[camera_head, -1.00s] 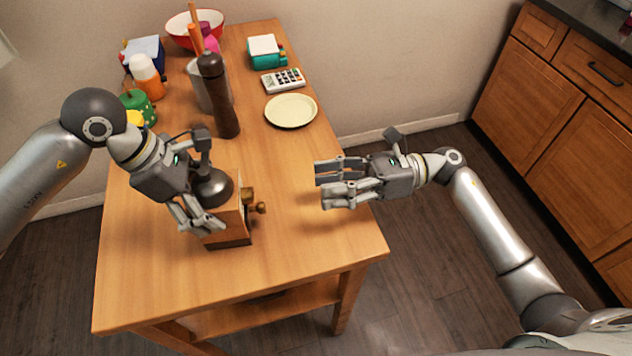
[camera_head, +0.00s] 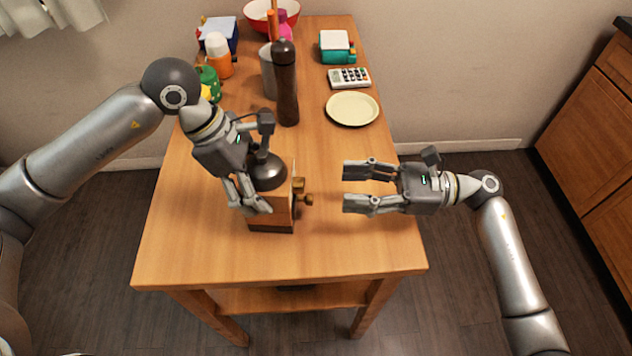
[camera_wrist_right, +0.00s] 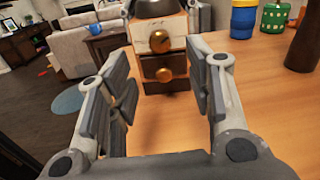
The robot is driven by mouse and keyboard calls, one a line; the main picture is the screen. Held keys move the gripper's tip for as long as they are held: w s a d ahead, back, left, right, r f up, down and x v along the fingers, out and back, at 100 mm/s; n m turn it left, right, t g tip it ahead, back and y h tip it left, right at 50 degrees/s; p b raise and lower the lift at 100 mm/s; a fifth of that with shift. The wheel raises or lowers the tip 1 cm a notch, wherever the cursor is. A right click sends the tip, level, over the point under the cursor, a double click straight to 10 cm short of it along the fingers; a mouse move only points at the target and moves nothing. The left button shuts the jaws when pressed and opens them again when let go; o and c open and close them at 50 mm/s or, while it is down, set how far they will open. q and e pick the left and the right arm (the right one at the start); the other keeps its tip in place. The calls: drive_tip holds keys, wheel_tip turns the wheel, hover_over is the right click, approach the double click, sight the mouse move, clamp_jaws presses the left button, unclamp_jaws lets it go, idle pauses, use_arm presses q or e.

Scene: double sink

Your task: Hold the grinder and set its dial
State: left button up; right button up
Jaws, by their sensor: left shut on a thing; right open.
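The grinder (camera_head: 284,217) is a wooden box with a dark domed top, upright on the table's near half. Two brass knobs stick out of its right side. In the right wrist view the upper knob (camera_wrist_right: 159,41) sits on a pale panel and the lower knob (camera_wrist_right: 165,75) on a darker one; which one is the dial I cannot tell. My left gripper (camera_head: 256,207) is shut on the grinder from the left and near side, hiding part of the body. My right gripper (camera_head: 346,187) is open and empty, facing the knobs with a gap between.
The wooden table (camera_head: 220,255) is clear in front of the grinder. Behind stand a tall brown mill (camera_head: 287,90), a plate (camera_head: 352,108), a calculator (camera_head: 350,78), an orange bottle (camera_head: 219,60), a green container (camera_head: 208,82) and a red bowl (camera_head: 290,12).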

sight(299, 185)
drive_tip(key=a, duration=0.7)
drive_tip(key=shift+a, duration=0.2)
drive_tip(key=shift+s, duration=0.1)
drive_tip(key=c, duration=1)
drive_tip(key=shift+m, duration=0.3)
clamp_jaws()
